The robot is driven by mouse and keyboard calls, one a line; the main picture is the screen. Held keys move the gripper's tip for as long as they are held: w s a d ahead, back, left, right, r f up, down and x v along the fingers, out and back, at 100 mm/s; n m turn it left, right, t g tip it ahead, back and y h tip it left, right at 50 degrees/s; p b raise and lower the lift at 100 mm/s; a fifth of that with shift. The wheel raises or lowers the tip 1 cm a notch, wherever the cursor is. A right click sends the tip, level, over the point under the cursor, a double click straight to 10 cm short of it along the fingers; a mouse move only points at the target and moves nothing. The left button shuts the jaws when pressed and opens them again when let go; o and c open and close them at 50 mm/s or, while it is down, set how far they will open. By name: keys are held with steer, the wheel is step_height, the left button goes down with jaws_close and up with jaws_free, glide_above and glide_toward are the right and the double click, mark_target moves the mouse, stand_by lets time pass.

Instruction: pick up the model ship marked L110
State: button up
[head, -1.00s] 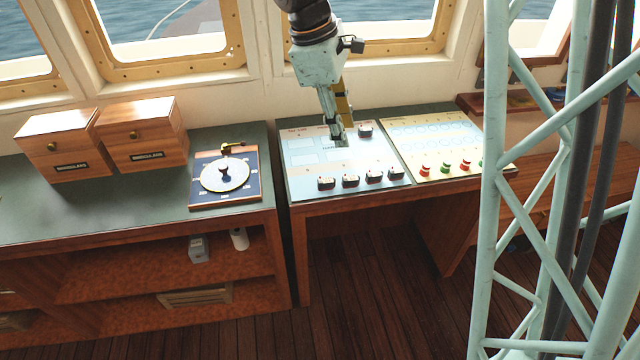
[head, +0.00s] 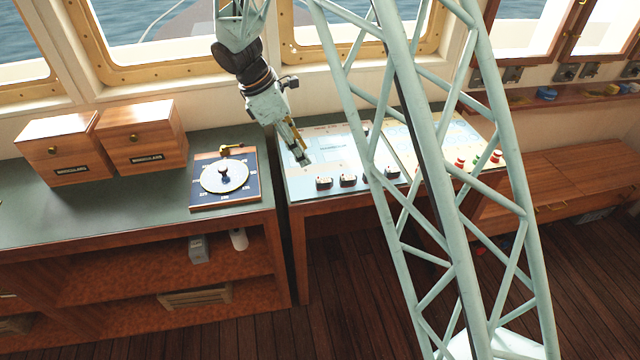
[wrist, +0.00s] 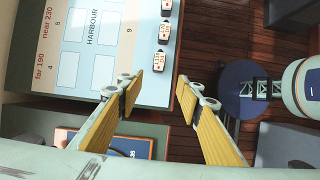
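Several small dark model ships with white labels stand in a row along the front of the harbour board (head: 327,150). The leftmost ship (head: 324,183) and the one beside it (head: 348,181) show clearly in the head view. In the wrist view a labelled ship (wrist: 159,58) lies just beyond the fingertips, with another ship (wrist: 164,30) behind it. Their labels are too small to read surely, so I cannot tell which is L110. My gripper (head: 303,160) is open and empty, above the board's left part. Its two fingers show apart in the wrist view (wrist: 158,92).
A yellowish board (head: 460,140) with red and green pieces stands to the right, partly behind my lattice column. A dial on a blue plate (head: 224,177) and two wooden binoculars boxes (head: 143,138) stand on the left counter. The board's centre is mostly bare.

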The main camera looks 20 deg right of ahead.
steer(key=shift+f, duration=0.15)
stand_by(0.3)
glide_above(318, 178)
steer(key=a, duration=0.3)
steer(key=f, duration=0.6)
steer(key=shift+s+d+f+b, duration=0.15)
steer(key=shift+d+f+b, duration=0.05)
steer(key=shift+f+b, duration=0.1)
steer(key=shift+d+f, duration=0.3)
steer(key=shift+f, duration=0.35)
steer(key=shift+x, duration=2.55)
steer(key=shift+d, duration=0.1)
steer(key=shift+c, duration=0.7)
steer(key=c, duration=0.7)
